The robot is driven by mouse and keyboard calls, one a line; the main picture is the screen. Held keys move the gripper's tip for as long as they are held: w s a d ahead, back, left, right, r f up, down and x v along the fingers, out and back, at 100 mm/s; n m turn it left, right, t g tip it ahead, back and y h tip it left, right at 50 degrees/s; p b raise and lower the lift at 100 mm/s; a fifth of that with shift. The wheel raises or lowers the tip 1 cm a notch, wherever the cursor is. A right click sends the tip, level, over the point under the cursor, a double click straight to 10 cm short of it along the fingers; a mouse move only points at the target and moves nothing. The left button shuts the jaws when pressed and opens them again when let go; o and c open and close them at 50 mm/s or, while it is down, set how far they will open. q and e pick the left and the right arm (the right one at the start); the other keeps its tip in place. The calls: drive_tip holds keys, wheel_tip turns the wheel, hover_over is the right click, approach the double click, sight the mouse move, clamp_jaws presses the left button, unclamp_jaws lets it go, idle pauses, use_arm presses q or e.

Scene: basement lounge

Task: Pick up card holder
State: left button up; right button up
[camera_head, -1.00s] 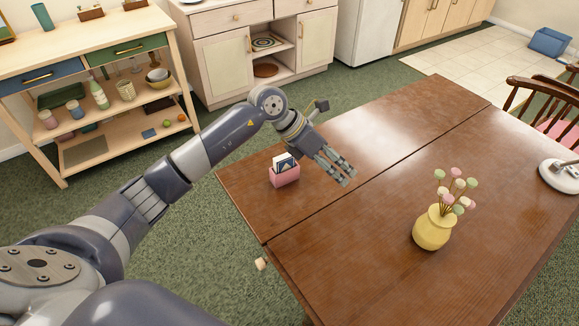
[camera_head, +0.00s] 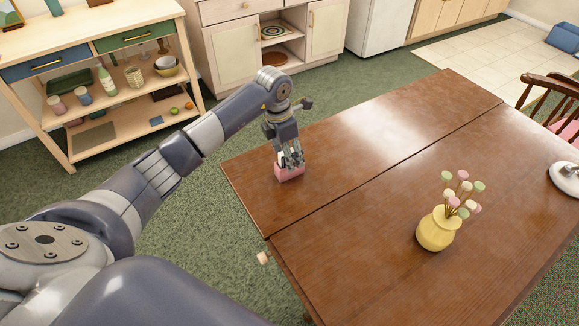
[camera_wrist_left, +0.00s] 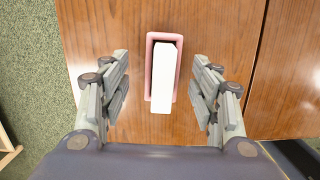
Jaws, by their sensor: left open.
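The card holder (camera_head: 289,174) is a small pink box near the left edge of the wooden table. In the left wrist view the card holder (camera_wrist_left: 149,68) is a pink frame around a white block of cards (camera_wrist_left: 164,80). My left gripper (camera_head: 290,161) is above the card holder and points down, hiding part of it and its cards. In the left wrist view my left gripper (camera_wrist_left: 163,100) is open, with one finger on each side of the holder and a gap on both sides. My right gripper is not in view.
The brown table (camera_head: 350,160) is mostly clear. A yellow vase (camera_head: 437,230) with flowers stands further right, and a white object (camera_head: 566,178) lies at the right edge. A shelf cart (camera_head: 100,80) and a cabinet (camera_head: 270,45) stand behind.

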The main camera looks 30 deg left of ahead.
use_arm(q)
drive_tip(key=shift+w+d+f, duration=0.1)
drive_tip(key=shift+d+f, duration=0.05)
drive_tip(key=shift+f, duration=0.8)
drive_tip(key=shift+d+f, duration=0.1)
drive_tip(key=shift+f, duration=0.8)
drive_tip(key=c, duration=1.1)
drive_tip(key=shift+c, duration=0.2)
drive_tip(key=shift+r, duration=0.2)
